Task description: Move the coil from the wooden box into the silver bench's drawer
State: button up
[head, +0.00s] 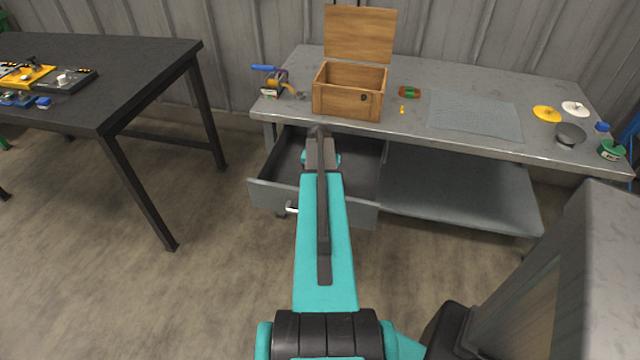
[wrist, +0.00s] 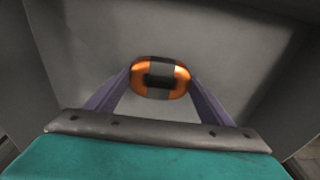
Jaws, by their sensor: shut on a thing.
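The coil (wrist: 160,76), orange with a dark band across its middle, is between the fingers of my gripper (wrist: 159,82) in the wrist view. The gripper is shut on it. Grey walls and floor of the drawer surround it there; I cannot tell whether the coil touches the floor. In the head view the drawer (head: 268,195) is pulled open under the left part of the silver bench (head: 455,140), and my arm reaches over it, hiding the coil. The wooden box (head: 345,100) stands on the bench with its lid up.
A clamp with a blue handle (head: 272,80) stands left of the box. A dark table (head: 120,60) stands left. A grey cabinet (head: 590,270) stands at right.

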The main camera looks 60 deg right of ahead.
jog(key=shift+f, duration=0.1)
jog(key=o, duration=1.3)
jog(key=shift+s+a+r+b, duration=0.1)
jog(key=shift+a+r+b, duration=0.15)
jog(key=shift+r, duration=1.8)
jog(key=shift+s+a+r+b, duration=0.1)
jog(key=shift+a+r+b, duration=0.1)
jog(key=shift+r, duration=1.85)
jog(key=shift+s+a+r+b, duration=0.1)
jog(key=shift+a+r+b, duration=0.15)
jog(key=shift+r, duration=1.8)
jog(key=shift+w, duration=0.1)
jog(key=shift+r, duration=0.1)
